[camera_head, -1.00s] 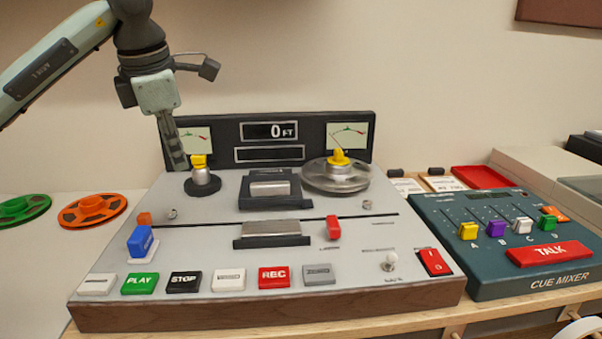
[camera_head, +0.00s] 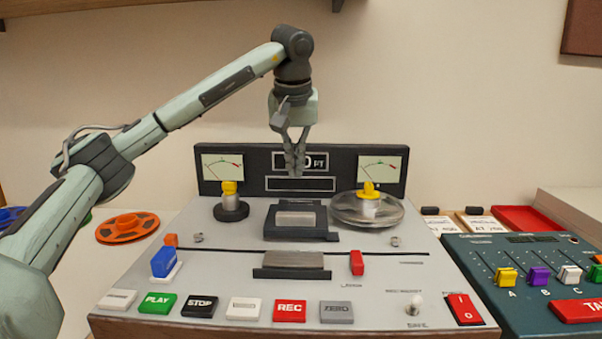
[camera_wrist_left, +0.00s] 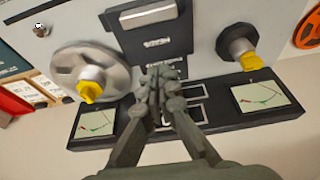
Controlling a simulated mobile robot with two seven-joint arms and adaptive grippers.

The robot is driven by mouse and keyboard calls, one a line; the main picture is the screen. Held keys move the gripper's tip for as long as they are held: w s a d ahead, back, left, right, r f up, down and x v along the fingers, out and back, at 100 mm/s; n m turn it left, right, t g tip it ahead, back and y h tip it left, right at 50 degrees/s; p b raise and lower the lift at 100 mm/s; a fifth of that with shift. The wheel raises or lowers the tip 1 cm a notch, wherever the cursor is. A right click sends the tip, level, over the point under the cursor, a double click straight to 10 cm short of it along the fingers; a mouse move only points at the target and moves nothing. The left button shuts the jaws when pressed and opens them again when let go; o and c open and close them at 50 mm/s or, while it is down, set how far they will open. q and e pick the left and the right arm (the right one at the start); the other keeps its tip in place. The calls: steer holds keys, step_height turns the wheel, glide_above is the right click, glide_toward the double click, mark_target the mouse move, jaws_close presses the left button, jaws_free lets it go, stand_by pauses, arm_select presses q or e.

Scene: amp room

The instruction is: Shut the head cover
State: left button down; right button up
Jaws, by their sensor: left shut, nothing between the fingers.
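The dark head housing (camera_head: 296,213), with a grey metal block (camera_head: 295,219) at its middle, sits at the centre of the tape machine's deck between the two reel hubs. In the left wrist view a dark plate (camera_wrist_left: 157,42) with white lettering that looks like "HEADS" lies beside the grey block (camera_wrist_left: 147,14). I cannot tell clearly how far the cover is open. My left gripper (camera_head: 295,170) is shut and empty, pointing down behind and above the housing, in front of the counter display; its fingertips (camera_wrist_left: 163,76) show by the plate's edge. My right gripper is out of view.
A clear reel (camera_head: 345,209) sits on the right hub, and the left hub (camera_head: 231,205) is bare, both yellow-capped. The meter panel (camera_head: 230,180) stands upright behind. Buttons line the front, with the cue mixer (camera_head: 480,246) at right and an orange reel (camera_head: 127,228) at left.

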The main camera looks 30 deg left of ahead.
mark_target(296, 209)
arm_select(q)
steer(key=x, duration=0.7)
steer(key=shift+f, duration=0.3)
steer(key=shift+s+d+f, duration=0.15)
steer(key=shift+s+f, duration=0.05)
steer(key=shift+s+d+r, duration=0.1)
steer(key=shift+s+d, duration=0.2)
steer(key=shift+s, duration=0.2)
steer(key=shift+s+d, duration=0.3)
steer(key=shift+s, duration=0.2)
steer(key=shift+s+d, duration=0.2)
steer(key=shift+s, duration=0.15)
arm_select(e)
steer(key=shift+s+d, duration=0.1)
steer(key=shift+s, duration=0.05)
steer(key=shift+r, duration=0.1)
